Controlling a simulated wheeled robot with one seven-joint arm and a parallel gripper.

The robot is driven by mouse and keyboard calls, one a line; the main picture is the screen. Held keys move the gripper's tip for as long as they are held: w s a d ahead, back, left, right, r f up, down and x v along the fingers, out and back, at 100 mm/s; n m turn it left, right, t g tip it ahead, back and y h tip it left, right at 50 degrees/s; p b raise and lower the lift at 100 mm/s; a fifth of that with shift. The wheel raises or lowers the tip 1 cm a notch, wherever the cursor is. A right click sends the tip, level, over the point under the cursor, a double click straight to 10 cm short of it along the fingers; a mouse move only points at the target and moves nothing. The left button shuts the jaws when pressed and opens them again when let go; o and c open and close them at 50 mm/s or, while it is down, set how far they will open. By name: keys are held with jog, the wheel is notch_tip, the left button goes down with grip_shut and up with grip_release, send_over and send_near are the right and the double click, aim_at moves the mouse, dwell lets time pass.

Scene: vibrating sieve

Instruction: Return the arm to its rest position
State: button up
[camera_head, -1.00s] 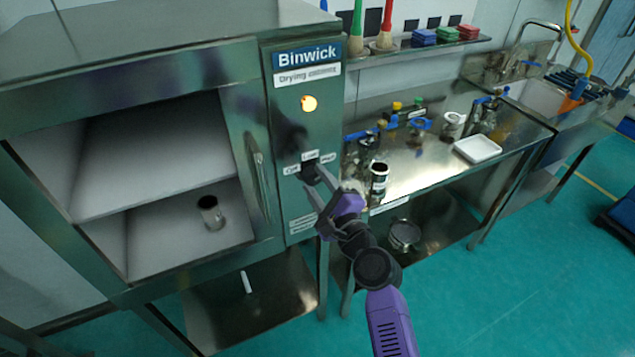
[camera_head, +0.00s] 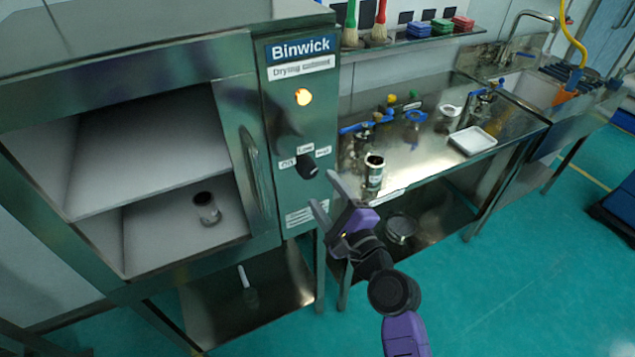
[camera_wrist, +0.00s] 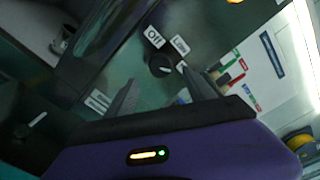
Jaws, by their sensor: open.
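My gripper (camera_head: 326,195) is open and empty, with its fingers apart in front of the lower right side of the drying cabinet (camera_head: 290,110). The black knob (camera_head: 306,166) on the cabinet's panel, between labels reading Off and Low, is a little above and left of the fingertips and apart from them. In the wrist view the knob (camera_wrist: 159,65) shows beyond the fingers (camera_wrist: 162,88), with a gap between. The orange lamp (camera_head: 303,97) above the knob is lit.
A metal cup (camera_head: 206,208) stands in the open cabinet's lower compartment. A round pan (camera_head: 400,228) is on the shelf below. The green floor (camera_head: 480,300) at lower right is clear.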

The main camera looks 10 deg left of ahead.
jog(key=shift+v, duration=0.95)
